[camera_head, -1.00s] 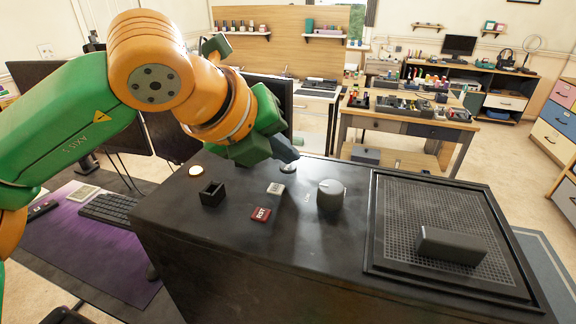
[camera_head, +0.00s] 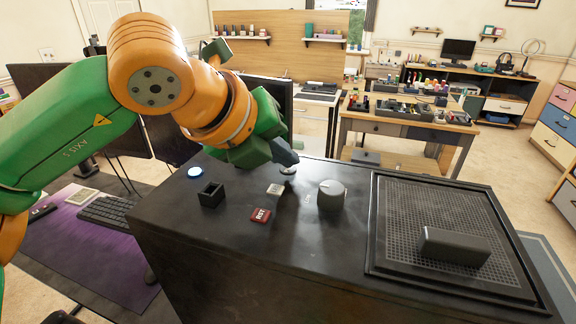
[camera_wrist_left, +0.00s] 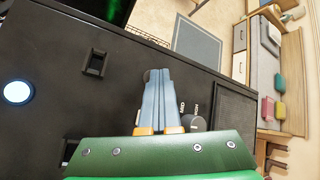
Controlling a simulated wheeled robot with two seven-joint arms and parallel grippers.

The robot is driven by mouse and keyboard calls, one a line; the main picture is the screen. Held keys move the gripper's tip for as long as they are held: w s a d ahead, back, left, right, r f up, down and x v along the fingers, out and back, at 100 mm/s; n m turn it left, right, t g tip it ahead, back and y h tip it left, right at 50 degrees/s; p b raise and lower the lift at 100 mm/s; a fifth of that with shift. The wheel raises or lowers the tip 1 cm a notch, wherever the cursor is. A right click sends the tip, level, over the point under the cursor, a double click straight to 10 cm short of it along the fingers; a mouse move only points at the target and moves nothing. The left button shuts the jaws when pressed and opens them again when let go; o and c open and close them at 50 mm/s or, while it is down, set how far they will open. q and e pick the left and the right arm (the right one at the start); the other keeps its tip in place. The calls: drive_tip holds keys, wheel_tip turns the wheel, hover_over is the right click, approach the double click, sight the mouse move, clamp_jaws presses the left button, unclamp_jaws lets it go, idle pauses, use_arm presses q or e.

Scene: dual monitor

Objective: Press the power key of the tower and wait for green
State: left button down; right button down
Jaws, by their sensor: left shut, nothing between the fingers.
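The tower (camera_head: 300,270) is a large black case with its controls on top. My left gripper (camera_head: 290,160) is shut and empty, its tips low over a small round silver key (camera_head: 288,170) near the back edge. Whether they touch it I cannot tell. In the left wrist view the shut fingers (camera_wrist_left: 165,75) largely hide that spot. A round lamp (camera_head: 195,172) on the tower's left glows blue-white; it also shows in the left wrist view (camera_wrist_left: 17,92). A red RST key (camera_head: 260,215) and a pale square key (camera_head: 275,190) lie nearer.
A grey knob (camera_head: 331,195) stands right of the keys and a black square socket (camera_head: 211,195) left of them. A dark block (camera_head: 452,246) lies on the mesh vent (camera_head: 400,220). Monitors stand behind my arm. A purple mat (camera_head: 100,250) with a keyboard (camera_head: 108,211) is at left.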

sight(285, 173)
use_arm(q)
drive_tip(key=shift+r+p, duration=0.45)
drive_tip(key=shift+r, duration=0.25)
wheel_tip(285, 173, up, 5)
drive_tip(key=p, duration=0.4)
drive_tip(key=shift+r, duration=0.15)
